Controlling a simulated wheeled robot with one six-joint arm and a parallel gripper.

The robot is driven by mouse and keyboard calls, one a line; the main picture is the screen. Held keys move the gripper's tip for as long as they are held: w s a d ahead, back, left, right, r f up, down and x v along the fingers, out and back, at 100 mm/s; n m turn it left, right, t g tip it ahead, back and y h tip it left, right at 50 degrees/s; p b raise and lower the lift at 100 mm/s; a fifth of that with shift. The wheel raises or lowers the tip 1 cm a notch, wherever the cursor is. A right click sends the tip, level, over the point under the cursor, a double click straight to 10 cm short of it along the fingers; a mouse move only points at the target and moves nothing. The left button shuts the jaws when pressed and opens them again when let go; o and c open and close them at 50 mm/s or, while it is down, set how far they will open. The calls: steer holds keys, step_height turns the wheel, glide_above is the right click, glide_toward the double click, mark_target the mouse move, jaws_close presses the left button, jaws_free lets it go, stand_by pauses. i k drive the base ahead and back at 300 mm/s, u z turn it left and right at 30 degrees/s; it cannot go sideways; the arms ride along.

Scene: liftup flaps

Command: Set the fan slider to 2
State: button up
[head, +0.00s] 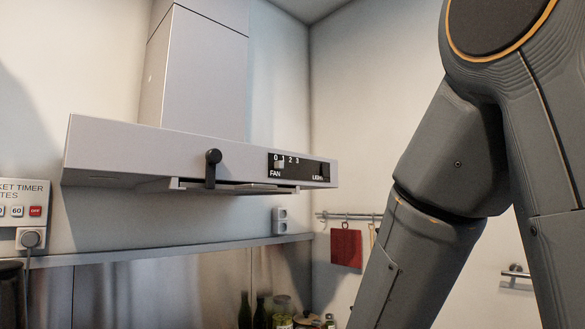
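The range hood (110,155) is on the wall at left centre. A black control panel (305,168) is on its front face, at the right end. The fan slider (279,164) is a small pale knob at the panel's left, above the word FAN. It sits near the 0 and 1 marks, left of 2 and 3; its exact mark is too small to tell. My arm fills the right side of the head view, apart from the panel. My gripper is out of view, below the frame.
A black knobbed handle (212,168) sticks out of the hood's front, left of the panel. A flap (235,187) lies under the hood. A shelf edge (160,252) runs below, with bottles (262,312) under it. A red cloth (346,248) hangs from a rail.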

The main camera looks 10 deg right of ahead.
mark_target(278, 165)
steer(key=u, duration=1)
steer(key=k, duration=0.65)
steer(key=z, duration=1.15)
